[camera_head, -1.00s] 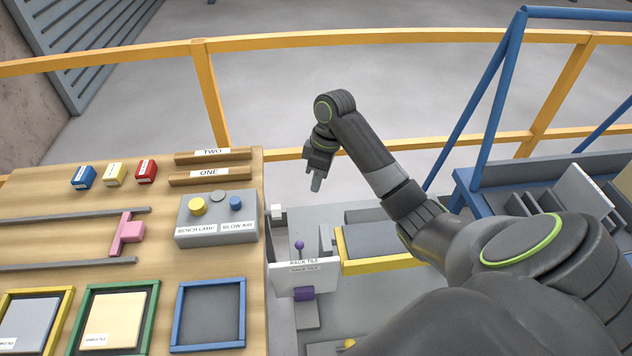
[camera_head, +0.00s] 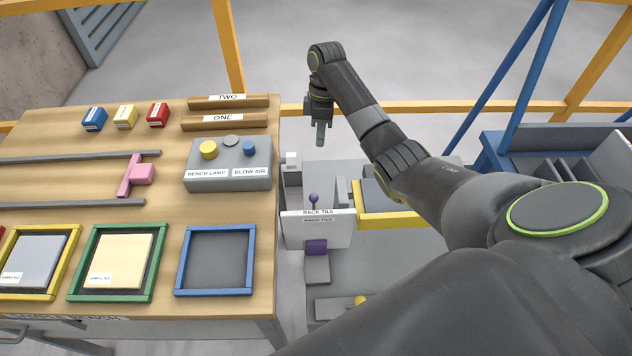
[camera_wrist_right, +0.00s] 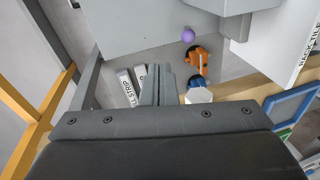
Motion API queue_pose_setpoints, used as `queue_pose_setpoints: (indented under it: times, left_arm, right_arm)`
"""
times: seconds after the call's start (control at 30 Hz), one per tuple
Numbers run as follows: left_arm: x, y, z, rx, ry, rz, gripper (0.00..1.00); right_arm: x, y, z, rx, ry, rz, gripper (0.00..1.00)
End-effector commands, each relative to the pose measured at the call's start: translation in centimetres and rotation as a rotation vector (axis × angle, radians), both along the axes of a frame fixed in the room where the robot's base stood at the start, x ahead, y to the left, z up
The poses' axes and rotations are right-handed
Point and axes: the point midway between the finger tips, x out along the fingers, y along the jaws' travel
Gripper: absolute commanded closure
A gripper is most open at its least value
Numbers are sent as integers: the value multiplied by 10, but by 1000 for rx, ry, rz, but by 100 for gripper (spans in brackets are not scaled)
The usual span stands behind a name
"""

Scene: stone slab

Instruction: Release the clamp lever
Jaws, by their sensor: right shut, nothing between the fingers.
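A purple ball knob (camera_head: 314,199), which looks like the end of the clamp lever, stands upright just behind a white tile marked RACK TILE (camera_head: 338,230). A purple block (camera_head: 316,247) sits at the tile's front face. In the right wrist view the purple ball (camera_wrist_right: 188,35) shows above an orange part (camera_wrist_right: 197,62). My right gripper (camera_head: 320,143) points down beyond the knob, apart from it. Its fingers (camera_wrist_right: 158,86) are shut and empty. The lever's lower part is hidden by the tile. My left gripper is out of view.
The wooden bench (camera_head: 90,185) at left carries a button box (camera_head: 228,178), coloured blocks and framed trays. A yellow rail and a blue frame (camera_head: 515,100) stand beyond.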

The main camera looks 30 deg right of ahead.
Motion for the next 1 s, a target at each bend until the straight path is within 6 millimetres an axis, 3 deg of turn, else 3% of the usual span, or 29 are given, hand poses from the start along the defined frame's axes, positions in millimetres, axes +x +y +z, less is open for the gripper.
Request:
queue_pose_setpoints:
  times: [0.2, 0.37, 0.5, 0.6, 0.83, 1.0]
  left_arm:
    - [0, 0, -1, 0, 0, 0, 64]
    - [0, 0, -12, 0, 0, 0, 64]
    - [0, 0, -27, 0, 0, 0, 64]
    - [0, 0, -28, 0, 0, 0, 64]
    - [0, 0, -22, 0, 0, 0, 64]
    - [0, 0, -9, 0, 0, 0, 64]
  right_arm:
    - [0, 0, -1, 0, 0, -1, 100]
    - [-2, 2, -14, 1, 0, -1, 100]
    - [-4, 4, -33, 1, 0, -1, 100]
    - [-9, 8, -53, 1, 4, -2, 100]
    - [-16, 15, -97, 2, 4, -2, 100]
    - [-34, 29, -105, 1, 0, -1, 100]
